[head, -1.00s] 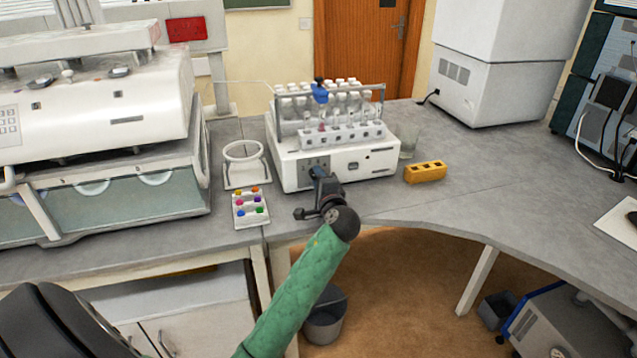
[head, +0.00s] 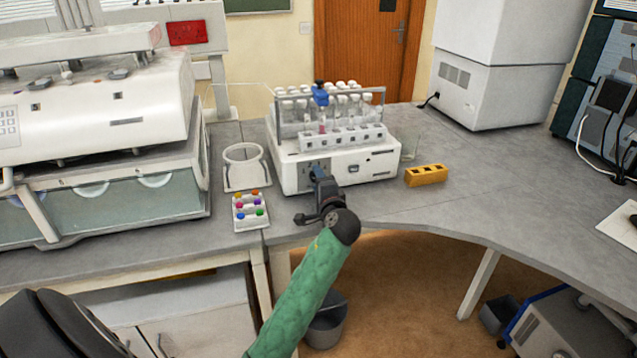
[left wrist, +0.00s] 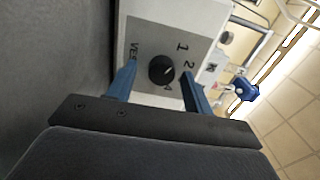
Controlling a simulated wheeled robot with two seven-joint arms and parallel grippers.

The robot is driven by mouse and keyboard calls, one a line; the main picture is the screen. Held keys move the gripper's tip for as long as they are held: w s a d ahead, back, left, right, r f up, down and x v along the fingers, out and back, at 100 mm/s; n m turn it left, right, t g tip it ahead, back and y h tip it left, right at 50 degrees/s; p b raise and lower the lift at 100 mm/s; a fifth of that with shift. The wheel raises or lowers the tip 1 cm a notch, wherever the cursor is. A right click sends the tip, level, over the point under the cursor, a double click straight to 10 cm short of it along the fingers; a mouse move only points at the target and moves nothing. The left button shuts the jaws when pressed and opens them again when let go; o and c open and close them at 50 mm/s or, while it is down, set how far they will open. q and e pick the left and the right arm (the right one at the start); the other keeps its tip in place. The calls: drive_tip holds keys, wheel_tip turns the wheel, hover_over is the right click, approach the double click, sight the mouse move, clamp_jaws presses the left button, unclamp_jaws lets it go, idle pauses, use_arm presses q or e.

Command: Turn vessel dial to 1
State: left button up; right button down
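The white machine (head: 345,166) stands on the bench with a rack of vials on top. In the left wrist view its grey front panel (left wrist: 150,40) carries a round black vessel dial (left wrist: 162,69) with a pale pointer mark. The printed marks "1", "2" and part of "VES" show around it. The dial's pointer seems to face toward the side of the "2"; its exact setting is hard to tell. My left gripper (left wrist: 160,80) has its two blue fingers apart, one on each side of the dial, apparently not touching it. In the head view my left gripper (head: 317,174) hides the dial. My right gripper is not in view.
A tray of coloured caps (head: 249,211) and a white ring stand (head: 245,166) are left of the machine. A yellow block (head: 426,175) and a clear glass (head: 410,147) are on its right.

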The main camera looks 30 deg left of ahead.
use_arm(q)
drive_tip(key=shift+s+d, duration=0.35)
drive_tip(key=shift+d, duration=0.1)
drive_tip(key=b+v, duration=0.1)
drive_tip(key=v, duration=0.4)
drive_tip(key=shift+s+d+b, duration=0.3)
drive_tip(key=shift+b, duration=0.05)
drive_tip(key=shift+s+d, duration=0.3)
drive_tip(key=shift+d, duration=0.05)
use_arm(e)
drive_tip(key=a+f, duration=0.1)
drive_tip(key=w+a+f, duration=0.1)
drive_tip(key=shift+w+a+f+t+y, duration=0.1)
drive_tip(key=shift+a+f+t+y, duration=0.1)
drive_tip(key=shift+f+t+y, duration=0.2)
